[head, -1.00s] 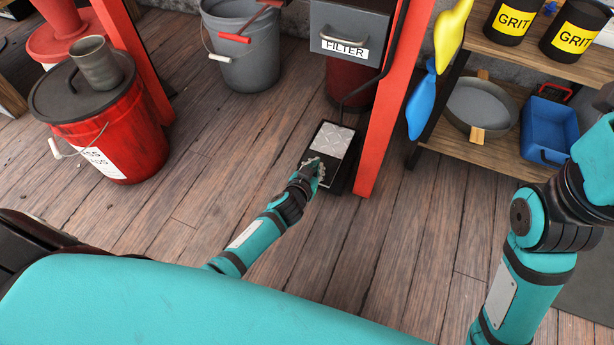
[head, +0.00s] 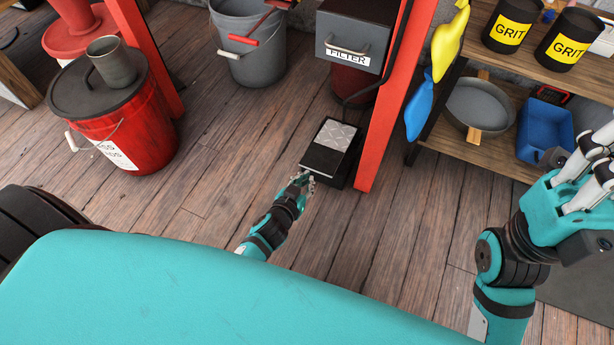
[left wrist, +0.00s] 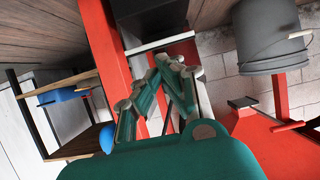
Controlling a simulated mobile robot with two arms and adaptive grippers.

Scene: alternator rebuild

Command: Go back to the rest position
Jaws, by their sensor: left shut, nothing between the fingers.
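My left gripper (head: 300,182) is shut and empty, low over the wooden floor. It is at the front edge of a black foot pedal (head: 330,148) with a metal tread plate, just left of its front corner; I cannot tell if they touch. In the left wrist view, the left gripper's fingers (left wrist: 166,72) come together with nothing between them. My right gripper (head: 588,172) is at the right edge of the head view, raised, its fingertips partly cut off, so its jaw state is unclear.
A grey bucket (head: 250,55) and a red lidded drum (head: 130,135) stand to the left. A shelf (head: 490,150) holds a pan (head: 478,108) and blue bin (head: 545,130). Floor between is clear.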

